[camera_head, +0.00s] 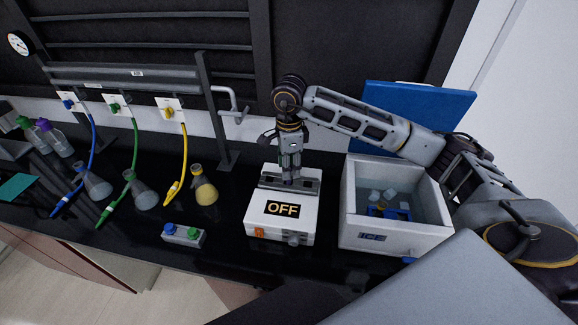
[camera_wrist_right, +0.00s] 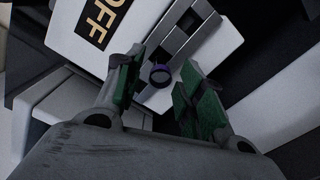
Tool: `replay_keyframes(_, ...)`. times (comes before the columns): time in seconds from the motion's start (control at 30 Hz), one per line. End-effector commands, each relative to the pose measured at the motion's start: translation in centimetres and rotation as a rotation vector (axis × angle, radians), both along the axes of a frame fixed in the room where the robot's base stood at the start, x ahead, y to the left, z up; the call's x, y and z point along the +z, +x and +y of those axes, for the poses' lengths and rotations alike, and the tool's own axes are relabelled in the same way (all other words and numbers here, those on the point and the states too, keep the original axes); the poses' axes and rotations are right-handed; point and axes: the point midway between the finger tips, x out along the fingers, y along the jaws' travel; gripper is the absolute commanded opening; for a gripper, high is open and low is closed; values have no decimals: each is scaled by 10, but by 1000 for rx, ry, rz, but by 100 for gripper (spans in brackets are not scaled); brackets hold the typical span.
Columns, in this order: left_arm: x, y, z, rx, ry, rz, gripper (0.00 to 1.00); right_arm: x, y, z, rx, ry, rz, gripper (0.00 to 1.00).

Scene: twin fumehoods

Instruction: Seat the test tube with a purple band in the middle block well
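The test tube with the purple band (camera_wrist_right: 161,73) shows end-on as a purple ring in the right wrist view. In the head view only a small purple patch (camera_head: 288,181) shows below my right gripper. The tube is upright at about the middle of the grey block (camera_head: 307,186) on the white heater box (camera_head: 257,204). How deep it sits is hidden. My right gripper (camera_head: 290,168) points straight down over it. In the wrist view its green-padded fingers (camera_wrist_right: 160,78) stand apart on either side of the tube, with gaps visible. My left gripper is not in view.
A white ice box (camera_head: 395,235) with tubes in a blue rack stands right of the heater, its blue lid (camera_head: 420,105) behind. A button box (camera_head: 183,236) and a yellow flask (camera_head: 204,187) stand to the left. The heater's label (camera_head: 283,209) reads OFF.

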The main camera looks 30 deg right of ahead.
Motion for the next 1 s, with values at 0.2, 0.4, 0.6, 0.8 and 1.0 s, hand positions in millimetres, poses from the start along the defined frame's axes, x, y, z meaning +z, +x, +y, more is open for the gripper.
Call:
replay_keyframes(0.2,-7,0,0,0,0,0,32,25,1,1,1,1,-5,39)
replay_keyframes(0.4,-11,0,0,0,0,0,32,50,1,0,0,1,-4,39)
replay_keyframes(0.6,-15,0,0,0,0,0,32,75,1,0,0,2,-5,39)
replay_keyframes(0.8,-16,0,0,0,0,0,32,97,0,0,0,0,-3,39)
replay_keyframes(1.0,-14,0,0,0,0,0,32,109,0,0,0,0,-2,39)
